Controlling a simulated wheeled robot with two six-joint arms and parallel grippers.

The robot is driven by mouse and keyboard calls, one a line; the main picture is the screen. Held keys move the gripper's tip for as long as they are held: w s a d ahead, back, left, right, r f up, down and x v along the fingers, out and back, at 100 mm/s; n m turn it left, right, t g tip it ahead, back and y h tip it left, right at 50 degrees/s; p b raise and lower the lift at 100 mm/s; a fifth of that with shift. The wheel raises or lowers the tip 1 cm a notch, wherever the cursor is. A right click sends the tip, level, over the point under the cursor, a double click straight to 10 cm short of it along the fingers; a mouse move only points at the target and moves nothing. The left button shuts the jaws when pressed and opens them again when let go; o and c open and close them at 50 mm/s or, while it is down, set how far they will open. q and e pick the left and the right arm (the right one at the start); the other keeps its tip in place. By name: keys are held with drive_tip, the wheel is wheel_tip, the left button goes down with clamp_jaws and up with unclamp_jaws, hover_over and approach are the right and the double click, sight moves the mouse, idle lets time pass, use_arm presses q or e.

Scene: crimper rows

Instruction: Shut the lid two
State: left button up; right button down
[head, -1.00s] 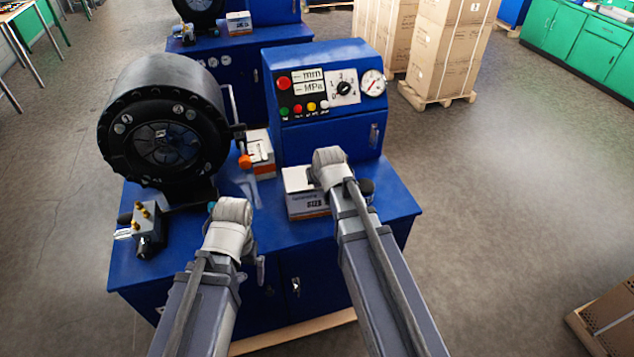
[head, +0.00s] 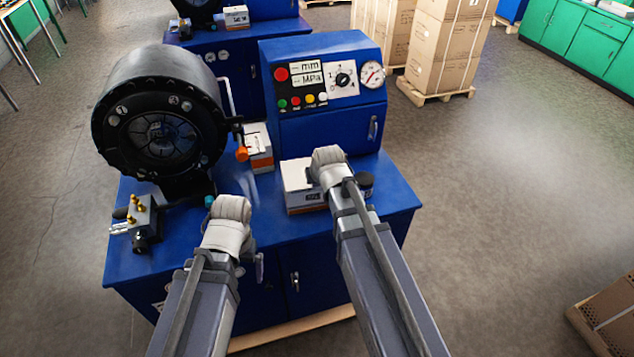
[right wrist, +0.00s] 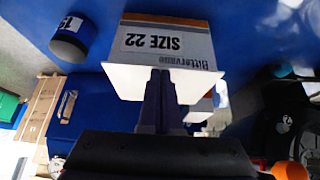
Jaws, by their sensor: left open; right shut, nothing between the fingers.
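A white box with an orange lower band (head: 297,187) stands on the blue bench top, partly hidden by my right arm. In the right wrist view its labelled face (right wrist: 160,42) shows upside down, and a white lid panel (right wrist: 125,80) lies along its top edge. I cannot tell how far the lid is open. My right gripper (right wrist: 161,76) is shut and empty, its tips overlapping the lid panel; contact is unclear. In the head view its wrist (head: 328,160) covers the box's right part. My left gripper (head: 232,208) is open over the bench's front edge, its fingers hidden.
A second white and orange box (head: 258,148) stands behind, beside a black drum (head: 160,125). A brass-studded valve block (head: 141,222) sits at the front left. A blue control cabinet (head: 325,95) rises behind the boxes. A dark round tin (right wrist: 72,38) is beside the labelled box.

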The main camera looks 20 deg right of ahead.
use_arm(q)
drive_tip(key=shift+r, duration=0.45)
use_arm(e)
drive_tip(key=shift+r, duration=0.45)
use_arm(q)
drive_tip(key=shift+p, duration=0.3)
wheel_tip(320, 180, up, 11)
drive_tip(key=s+p, duration=0.1)
drive_tip(key=p, duration=1)
drive_tip(key=shift+s, duration=0.3)
use_arm(e)
drive_tip(key=v, duration=1.3)
drive_tip(key=shift+s, duration=0.15)
use_arm(q)
drive_tip(key=shift+a, duration=0.1)
wheel_tip(320, 180, down, 13)
drive_tip(key=b, duration=1.3)
drive_tip(key=shift+f, duration=0.2)
use_arm(e)
drive_tip(key=s+a+f+n+g+h, duration=0.1)
drive_tip(key=s+a+f+n+g, duration=0.3)
drive_tip(key=s+a+f, duration=0.8)
drive_tip(key=s+f+g, duration=0.2)
drive_tip(key=s+f, duration=0.1)
drive_tip(key=f, duration=0.1)
drive_tip(key=shift+s+a+f+g, duration=0.3)
drive_tip(key=shift+a+g, duration=0.05)
drive_tip(key=shift+g, duration=0.05)
